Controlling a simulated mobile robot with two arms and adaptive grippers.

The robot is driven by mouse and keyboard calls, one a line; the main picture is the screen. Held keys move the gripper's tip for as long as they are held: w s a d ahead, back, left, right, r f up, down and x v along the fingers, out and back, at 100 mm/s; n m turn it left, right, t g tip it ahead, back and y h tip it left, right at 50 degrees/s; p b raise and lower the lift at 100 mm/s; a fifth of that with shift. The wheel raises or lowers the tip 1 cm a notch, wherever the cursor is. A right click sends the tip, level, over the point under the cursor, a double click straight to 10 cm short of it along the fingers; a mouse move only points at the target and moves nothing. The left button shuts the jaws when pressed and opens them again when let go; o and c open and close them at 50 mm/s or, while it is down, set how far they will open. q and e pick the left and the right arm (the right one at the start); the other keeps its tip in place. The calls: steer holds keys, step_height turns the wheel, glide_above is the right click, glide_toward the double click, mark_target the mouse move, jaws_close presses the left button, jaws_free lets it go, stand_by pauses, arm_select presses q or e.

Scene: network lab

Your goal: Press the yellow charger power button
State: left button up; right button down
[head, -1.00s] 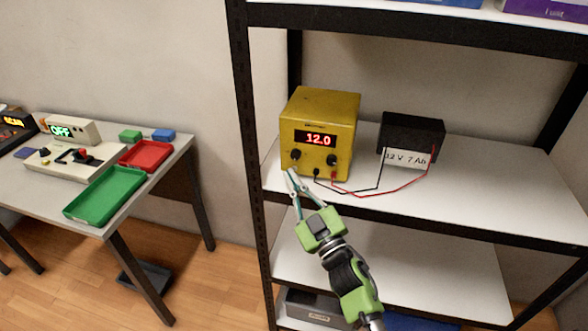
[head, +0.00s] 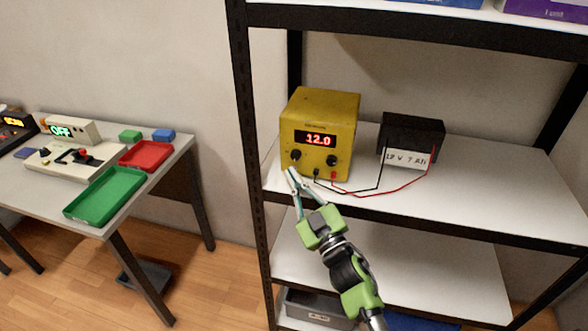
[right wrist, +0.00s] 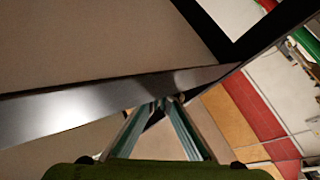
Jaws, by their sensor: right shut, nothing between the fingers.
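The yellow charger (head: 318,112) stands on the middle shelf in the head view. Its front has a lit red display reading 12.0 and two black knobs. My right gripper (head: 289,170) is shut and empty. Its fingertips are at the lower left of the charger's front, below the left knob. They cover that corner, so I cannot tell whether they touch it, and no power button shows clearly. In the right wrist view the gripper's fingertips (right wrist: 160,101) meet near the pale shelf edge. My left gripper is not in view.
A black battery (head: 412,132) stands right of the charger, joined to it by a red and a black lead. The shelf's dark front edge (head: 440,222) runs below. On the left, a table (head: 30,198) holds a green tray (head: 105,196), a red tray (head: 146,155) and devices.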

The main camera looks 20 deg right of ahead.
steer(key=shift+w+d, duration=0.1)
steer(key=shift+w, duration=0.1)
stand_by(0.5)
steer(key=shift+s, duration=0.15)
steer(key=shift+s+a, duration=0.35)
steer(key=shift+s, duration=0.05)
steer(key=shift+s+a+p, duration=0.2)
steer(key=shift+s+a, duration=0.35)
steer(key=shift+s, duration=0.3)
steer(key=shift+s+a+p, duration=0.15)
steer(key=shift+s+a, duration=0.45)
steer(key=shift+s, duration=0.2)
steer(key=shift+s+a+p, duration=0.2)
steer(key=shift+s+a, duration=0.35)
steer(key=shift+s, duration=0.3)
steer(key=shift+f, duration=0.1)
